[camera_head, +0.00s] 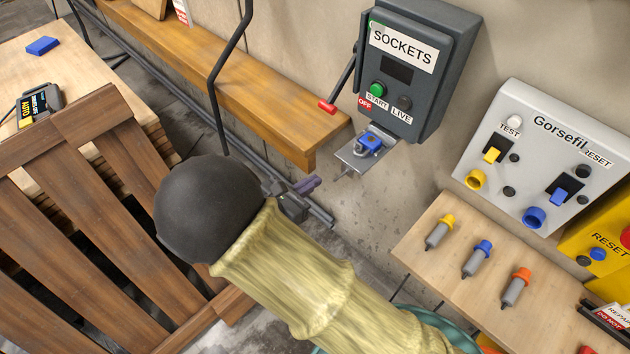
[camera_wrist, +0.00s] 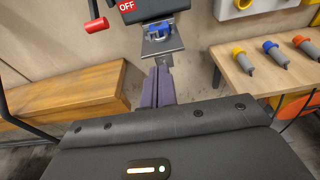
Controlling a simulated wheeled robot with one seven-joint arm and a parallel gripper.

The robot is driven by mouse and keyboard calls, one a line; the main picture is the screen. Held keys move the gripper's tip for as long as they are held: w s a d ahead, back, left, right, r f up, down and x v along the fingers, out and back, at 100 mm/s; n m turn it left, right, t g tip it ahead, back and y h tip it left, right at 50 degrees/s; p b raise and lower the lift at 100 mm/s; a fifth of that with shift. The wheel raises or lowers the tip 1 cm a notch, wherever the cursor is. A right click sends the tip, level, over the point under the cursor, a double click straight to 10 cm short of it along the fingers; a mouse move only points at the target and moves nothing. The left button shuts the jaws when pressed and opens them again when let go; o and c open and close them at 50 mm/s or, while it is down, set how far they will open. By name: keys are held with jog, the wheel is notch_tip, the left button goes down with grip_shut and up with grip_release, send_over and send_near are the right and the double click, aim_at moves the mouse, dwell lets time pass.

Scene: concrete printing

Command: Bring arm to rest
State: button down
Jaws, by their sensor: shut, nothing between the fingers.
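My gripper (camera_head: 306,186) is shut and empty at the end of my sleeved arm, in the middle of the head view. In the wrist view its purple-grey fingers (camera_wrist: 158,87) lie together, pointing toward the wall. They appear just below a small metal bracket (camera_wrist: 162,45) with a blue piece on it, under the sockets box. In the head view this bracket (camera_head: 366,155) is up and right of the fingers, with a gap between. My dark rounded wrist part hides some of the floor and wooden slats behind it.
A grey SOCKETS box (camera_head: 427,75) with a red-tipped lever (camera_head: 328,106) hangs on the wall. A wooden ledge (camera_head: 250,85) runs along the wall at left. A slatted wooden chair (camera_head: 75,220) stands left. A shelf (camera_head: 440,265) with three coloured plugs and a Gorsefil panel (camera_head: 540,120) are right.

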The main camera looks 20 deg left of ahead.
jog(key=shift+w, duration=0.15)
jog(key=d+m+g+h, duration=0.1)
jog(key=d+m+g, duration=1.2)
jog(key=d, duration=0.9)
jog(key=s+d+r+m+y, duration=0.1)
jog(key=d+r+m+y, duration=0.1)
jog(key=d+m, duration=0.3)
jog(key=s+d+r+m+t+y+b, duration=0.1)
jog(key=d+m+y, duration=0.4)
jog(key=m, duration=0.8)
jog(key=shift+s+d+r, duration=0.65)
jog(key=shift+s+r, duration=0.05)
jog(key=shift+r, duration=0.15)
